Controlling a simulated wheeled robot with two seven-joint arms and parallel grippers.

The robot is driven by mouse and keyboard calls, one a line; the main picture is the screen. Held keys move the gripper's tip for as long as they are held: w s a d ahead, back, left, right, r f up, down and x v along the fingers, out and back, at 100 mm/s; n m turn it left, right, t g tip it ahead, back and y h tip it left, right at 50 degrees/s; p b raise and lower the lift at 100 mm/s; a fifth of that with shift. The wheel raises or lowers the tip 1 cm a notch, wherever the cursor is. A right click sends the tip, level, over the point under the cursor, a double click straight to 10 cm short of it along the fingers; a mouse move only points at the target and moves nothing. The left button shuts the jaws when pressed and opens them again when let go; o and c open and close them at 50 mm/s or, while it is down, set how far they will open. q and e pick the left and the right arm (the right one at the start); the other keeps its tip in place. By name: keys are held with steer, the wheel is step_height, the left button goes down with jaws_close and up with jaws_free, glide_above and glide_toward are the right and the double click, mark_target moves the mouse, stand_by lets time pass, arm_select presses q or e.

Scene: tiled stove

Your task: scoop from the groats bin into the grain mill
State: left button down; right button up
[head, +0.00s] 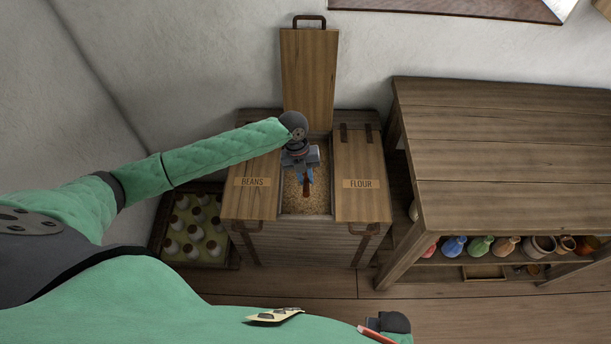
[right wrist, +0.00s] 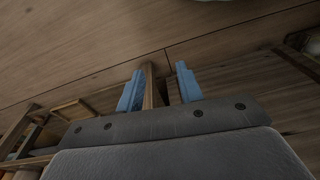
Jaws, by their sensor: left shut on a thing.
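The groats bin (head: 318,206) is the open middle compartment of a wooden chest, filled with pale tan grain. Its lid (head: 310,70) stands upright against the wall. My left gripper (head: 305,178) is over this compartment, pointing down, shut on a reddish-brown piece, apparently the scoop (head: 306,189). The rest of the scoop is hidden, and I cannot tell how deep it is in the grain. My right gripper's blue fingers (right wrist: 160,88) are apart in the right wrist view; a wooden post shows between them, seemingly in the background. The grain mill is not visible.
Closed lids marked BEANS (head: 252,195) and FLOUR (head: 361,165) flank the open compartment.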

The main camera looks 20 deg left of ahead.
steer(key=f, duration=0.1)
steer(key=f+p, duration=0.1)
steer(key=f, duration=0.1)
steer(key=shift+s+d+f, duration=0.2)
steer(key=shift+s+f, duration=0.1)
steer(key=shift+s, duration=0.1)
steer(key=shift+w+r, duration=0.15)
stand_by(0.5)
